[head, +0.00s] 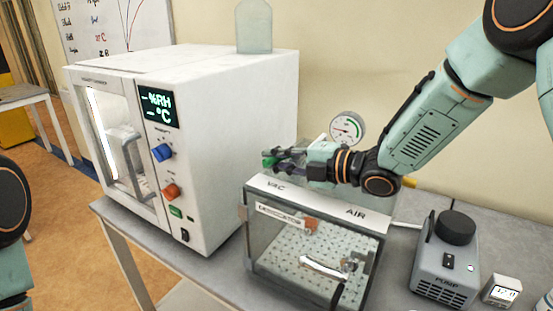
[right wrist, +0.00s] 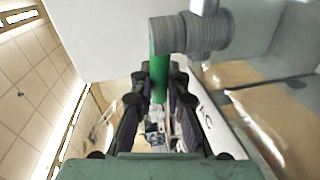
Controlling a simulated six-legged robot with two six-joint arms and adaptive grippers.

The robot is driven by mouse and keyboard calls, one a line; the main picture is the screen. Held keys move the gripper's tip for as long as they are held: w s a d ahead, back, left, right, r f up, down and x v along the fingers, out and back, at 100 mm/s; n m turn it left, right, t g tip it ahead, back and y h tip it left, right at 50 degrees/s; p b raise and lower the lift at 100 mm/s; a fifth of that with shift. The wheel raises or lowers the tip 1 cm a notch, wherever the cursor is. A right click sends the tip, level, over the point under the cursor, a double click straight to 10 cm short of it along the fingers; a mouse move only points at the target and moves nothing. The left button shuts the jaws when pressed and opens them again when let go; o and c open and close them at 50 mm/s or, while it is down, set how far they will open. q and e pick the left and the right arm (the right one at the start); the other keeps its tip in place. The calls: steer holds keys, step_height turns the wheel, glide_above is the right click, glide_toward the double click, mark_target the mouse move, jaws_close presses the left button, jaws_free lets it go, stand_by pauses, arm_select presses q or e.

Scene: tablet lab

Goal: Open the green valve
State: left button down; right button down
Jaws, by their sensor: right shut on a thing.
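The green valve handle (head: 268,162) is at the top left of the desiccator (head: 318,196), above its VAC label. In the right wrist view the green handle (right wrist: 158,66) stands as a bar beside a grey ribbed fitting (right wrist: 205,32), its lower end between my fingers. My right gripper (head: 276,158) reaches in from the right and is shut on the green valve. The fingers partly hide the handle in the head view. My left gripper is not in view; only a piece of my left arm shows at the left edge.
A white humidity chamber (head: 225,130) stands close left of the valve, with a bottle (head: 254,28) on top. A round gauge (head: 347,128) rises behind my right gripper. A pump (head: 446,265) and small display box (head: 502,290) stand right on the grey table.

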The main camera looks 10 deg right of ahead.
steer(key=c, duration=1.3)
jaws_free()
steer(key=shift+v, duration=6)
steer(key=shift+r, duration=0.1)
steer(key=shift+c, duration=0.4)
